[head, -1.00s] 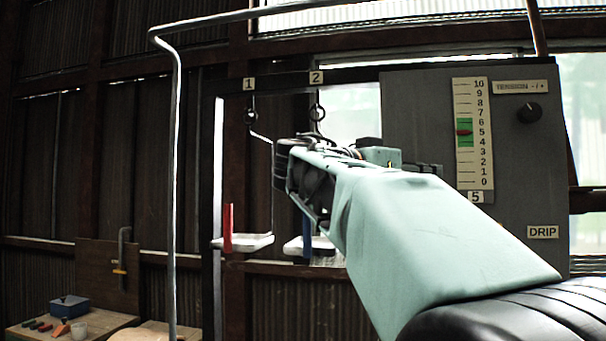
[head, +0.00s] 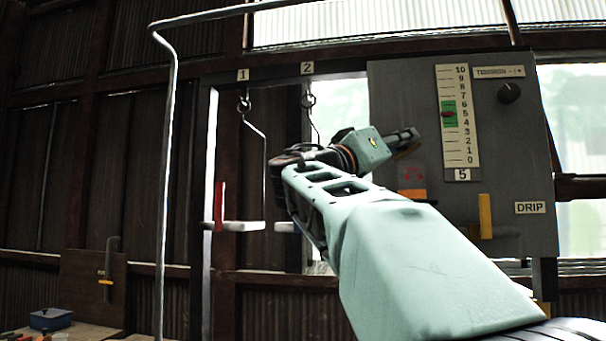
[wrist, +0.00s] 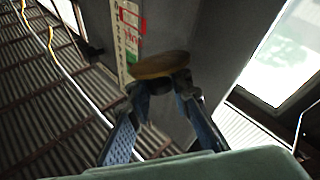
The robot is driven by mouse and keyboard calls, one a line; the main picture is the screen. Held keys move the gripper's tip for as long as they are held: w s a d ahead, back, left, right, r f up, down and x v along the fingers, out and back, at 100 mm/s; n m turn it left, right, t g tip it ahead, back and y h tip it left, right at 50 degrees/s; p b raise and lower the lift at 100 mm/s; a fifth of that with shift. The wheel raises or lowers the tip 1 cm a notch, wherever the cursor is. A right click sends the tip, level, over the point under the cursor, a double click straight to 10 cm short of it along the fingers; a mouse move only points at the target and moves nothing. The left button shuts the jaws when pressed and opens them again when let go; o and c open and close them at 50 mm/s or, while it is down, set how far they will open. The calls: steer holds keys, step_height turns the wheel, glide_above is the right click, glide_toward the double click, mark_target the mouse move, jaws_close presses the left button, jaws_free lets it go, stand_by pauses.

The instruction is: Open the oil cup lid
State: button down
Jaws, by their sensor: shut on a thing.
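A small brown edge of the lid (head: 408,153) shows under the fingers in the head view. I cannot make out the cup body or whether the lid is apart from it.
The panel carries a scale (head: 457,115), a dark knob (head: 509,92), a yellow handle (head: 485,215) and a DRIP label (head: 530,208). A bent metal rail (head: 167,150) stands farther left.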

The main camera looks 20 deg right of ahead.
steer(key=shift+w+a+f+n+t+y+b, duration=0.25)
steer(key=shift+w+a+n+t+y+b, duration=0.35)
steer(key=shift+n+t+y+b, duration=3.6)
steer(key=shift+w+a+f+n+t+y+b, duration=0.3)
steer(key=shift+a+n+t+y+b, duration=1.55)
steer(key=shift+n, duration=4.7)
steer(key=shift+w+d+f+n+t+y+b, duration=0.2)
steer(key=shift+w+n+t+y+b, duration=0.3)
steer(key=shift+n+t+y+b, duration=2.65)
steer(key=n+h+b, duration=0.1)
steer(key=n, duration=0.1)
steer(key=n+h+b, duration=0.1)
steer(key=n+b, duration=0.1)
steer(key=n, duration=0.1)
steer(key=shift+t, duration=0.4)
steer(key=c, duration=1.8)
jaws_free()
steer(key=shift+o, duration=0.2)
steer(key=shift+m, duration=0.5)
